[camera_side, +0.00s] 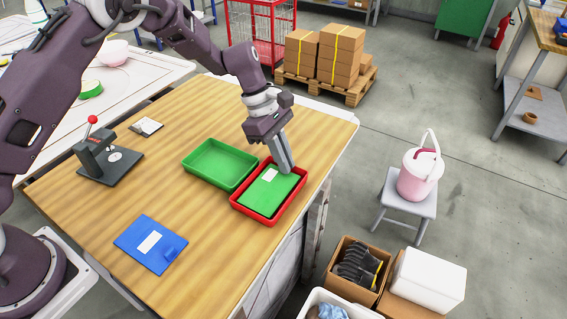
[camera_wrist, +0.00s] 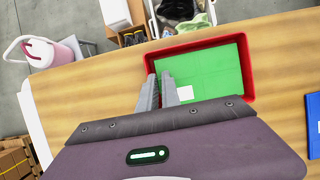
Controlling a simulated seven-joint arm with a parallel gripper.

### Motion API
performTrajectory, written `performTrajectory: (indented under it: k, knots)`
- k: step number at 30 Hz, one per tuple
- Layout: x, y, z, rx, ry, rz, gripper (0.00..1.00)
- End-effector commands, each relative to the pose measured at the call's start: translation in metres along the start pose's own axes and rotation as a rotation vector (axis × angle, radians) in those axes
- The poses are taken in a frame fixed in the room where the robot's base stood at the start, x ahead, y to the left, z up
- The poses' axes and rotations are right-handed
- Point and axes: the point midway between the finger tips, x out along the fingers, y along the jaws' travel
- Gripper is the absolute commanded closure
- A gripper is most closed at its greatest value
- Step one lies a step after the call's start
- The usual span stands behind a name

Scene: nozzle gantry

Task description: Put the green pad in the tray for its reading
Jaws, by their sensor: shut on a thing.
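The green pad (camera_side: 268,192), flat with a white label, lies within the walls of the red tray (camera_side: 250,212). In the wrist view the pad (camera_wrist: 222,66) fills most of the tray (camera_wrist: 198,42). My gripper (camera_side: 288,168) reaches down over the tray's far right end and is shut on the pad's edge there. In the wrist view its fingers (camera_wrist: 160,92) are at the pad's left edge. I cannot tell whether the pad rests fully on the tray floor. The fingertips are partly hidden.
An empty green tray (camera_side: 212,177) stands just left of the red one. A blue pad (camera_side: 138,252) with a white label lies at the table's front. A grey lever device (camera_side: 97,158) and a small white-topped item (camera_side: 146,127) are further left. The table's middle is clear.

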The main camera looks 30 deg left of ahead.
Motion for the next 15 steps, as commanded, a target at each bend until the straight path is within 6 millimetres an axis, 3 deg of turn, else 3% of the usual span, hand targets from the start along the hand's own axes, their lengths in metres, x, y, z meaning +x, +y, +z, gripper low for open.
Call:
performTrajectory:
  k: [2,11,12,15]
  knots:
    - [0.0084,-0.0003,-0.0034,-0.002,-0.001,-0.001,1.0]
    - [0.0103,-0.0001,-0.0041,0.0,-0.001,0.0,1.0]
    - [0.0099,0.0,-0.0039,0.001,-0.001,0.0,0.85]
    - [0.0098,0.0,-0.0039,0.001,0.0,0.0,0.71]
